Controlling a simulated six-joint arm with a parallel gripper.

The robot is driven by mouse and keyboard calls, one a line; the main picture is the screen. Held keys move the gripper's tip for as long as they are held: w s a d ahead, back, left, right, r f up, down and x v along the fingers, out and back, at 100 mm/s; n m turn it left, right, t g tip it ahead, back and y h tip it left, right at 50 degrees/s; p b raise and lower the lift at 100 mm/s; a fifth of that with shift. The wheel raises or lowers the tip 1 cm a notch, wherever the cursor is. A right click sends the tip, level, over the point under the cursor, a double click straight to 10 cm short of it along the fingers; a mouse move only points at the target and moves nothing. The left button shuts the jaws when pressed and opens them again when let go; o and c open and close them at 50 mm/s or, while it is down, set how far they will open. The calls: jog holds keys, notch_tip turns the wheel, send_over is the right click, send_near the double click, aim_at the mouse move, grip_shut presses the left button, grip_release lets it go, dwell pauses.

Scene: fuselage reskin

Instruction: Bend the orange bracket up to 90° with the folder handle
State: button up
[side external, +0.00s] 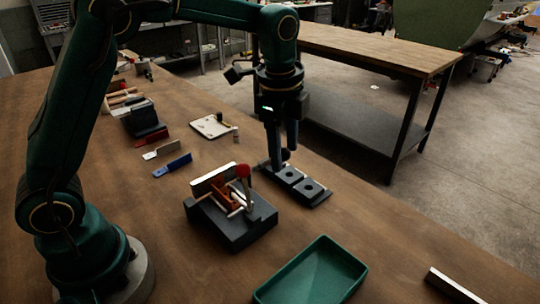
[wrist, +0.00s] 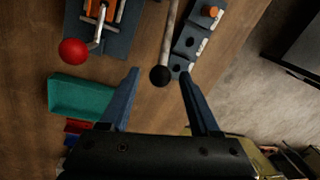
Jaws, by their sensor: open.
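The folder (side external: 232,228) is a dark block on the bench, with a bright bar on top and a handle ending in a red ball (side external: 243,171). The orange bracket (side external: 225,196) sits in it, partly hidden by the bars. In the wrist view, the red ball (wrist: 73,50) and part of the orange bracket (wrist: 93,10) show at upper left. My gripper (side external: 280,163) is open and points down beyond the folder, apart from the red ball. In the wrist view, a black ball on a pale rod (wrist: 160,76) appears between its fingertips; contact cannot be told.
A dark plate with holes (side external: 311,187) lies beside my gripper. A green tray (side external: 312,272) is at the front and a metal bar (side external: 454,286) at right. Blue (side external: 172,165) and red (side external: 151,137) pieces lie farther back. Bare bench lies between folder and tray.

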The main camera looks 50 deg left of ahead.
jog(key=shift+w+a+f, duration=0.1)
jog(key=shift+w+f, duration=0.1)
jog(key=shift+f, duration=1)
jog(key=shift+w+a+f, duration=0.1)
jog(key=shift+w+f, duration=0.05)
jog(key=shift+f, duration=1.05)
grip_shut()
jog(key=shift+d, duration=0.1)
